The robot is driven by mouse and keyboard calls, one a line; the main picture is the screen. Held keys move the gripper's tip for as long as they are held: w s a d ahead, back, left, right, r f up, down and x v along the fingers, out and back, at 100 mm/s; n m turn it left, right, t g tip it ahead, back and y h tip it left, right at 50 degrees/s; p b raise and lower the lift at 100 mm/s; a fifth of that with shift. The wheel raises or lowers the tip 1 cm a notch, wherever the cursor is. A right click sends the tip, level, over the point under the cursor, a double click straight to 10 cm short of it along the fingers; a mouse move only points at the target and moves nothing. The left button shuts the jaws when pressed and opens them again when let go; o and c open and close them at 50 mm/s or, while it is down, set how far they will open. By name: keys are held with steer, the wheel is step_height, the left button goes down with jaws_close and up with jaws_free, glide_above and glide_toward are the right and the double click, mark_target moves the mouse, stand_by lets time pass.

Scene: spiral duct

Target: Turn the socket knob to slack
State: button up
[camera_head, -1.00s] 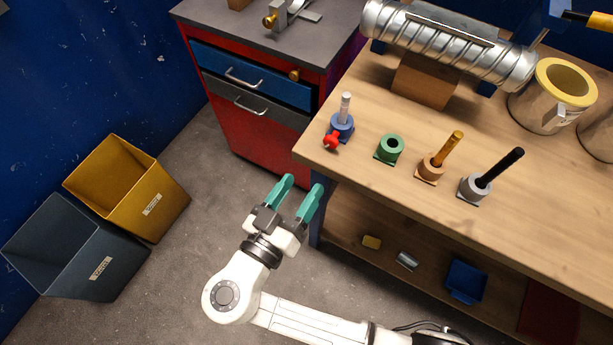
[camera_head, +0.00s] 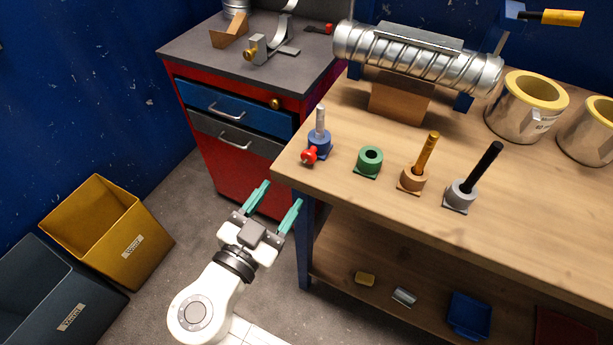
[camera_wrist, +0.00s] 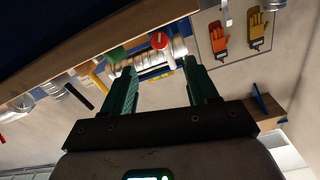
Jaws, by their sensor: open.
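A blue socket (camera_head: 319,147) stands near the left front corner of the wooden bench, with a pale grey rod (camera_head: 320,121) upright in it. A red knob (camera_head: 309,156) sticks out of its front side. The red knob also shows in the wrist view (camera_wrist: 158,41), beyond and between my fingertips. My gripper (camera_head: 281,193) has two teal fingers, spread apart with nothing between them. It is off the bench's front left corner, apart from the knob. In the wrist view my gripper (camera_wrist: 160,68) is also open and empty.
A green empty socket (camera_head: 369,161), an orange socket (camera_head: 411,179) with a rod and a grey socket (camera_head: 460,196) with a black rod stand to the right. A spiral duct (camera_head: 415,58) lies behind. A red drawer cabinet (camera_head: 213,165) stands left; bins are on the floor.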

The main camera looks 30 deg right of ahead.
mark_target(307, 159)
steer(key=p+x, duration=0.2)
steer(key=x, duration=0.8)
steer(key=c, duration=1.1)
